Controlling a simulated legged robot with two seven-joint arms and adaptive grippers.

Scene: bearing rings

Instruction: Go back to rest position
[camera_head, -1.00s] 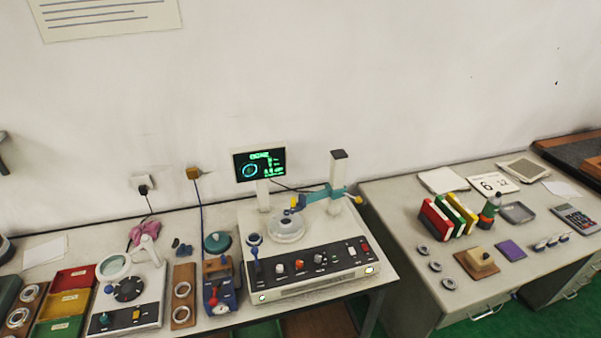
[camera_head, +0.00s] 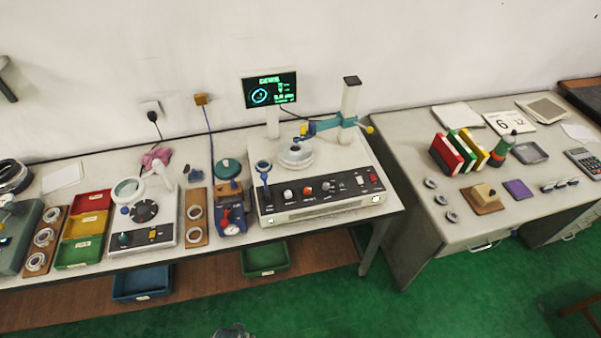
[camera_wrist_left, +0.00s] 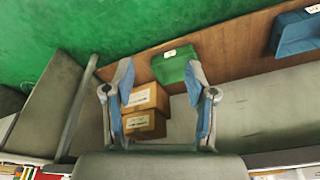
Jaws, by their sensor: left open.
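My left gripper (camera_wrist_left: 159,82) shows in the left wrist view with its two blue-padded fingers spread wide. Nothing is between the fingertips; the floor and the low shelf under the bench lie beyond them. In the head view only a small grey piece (camera_head: 233,332) shows at the bottom edge, in front of the bench; it looks like part of my own arm or gripper, but I cannot tell which. My right gripper is in neither view.
The measuring machine (camera_head: 320,200) and several bearing rings stand on the bench (camera_head: 215,248). A green bin (camera_head: 264,260) and a blue bin (camera_head: 142,284) sit below it. Cardboard boxes (camera_wrist_left: 145,110) show in the wrist view. A desk (camera_head: 420,225) stands at right. The green floor in front is clear.

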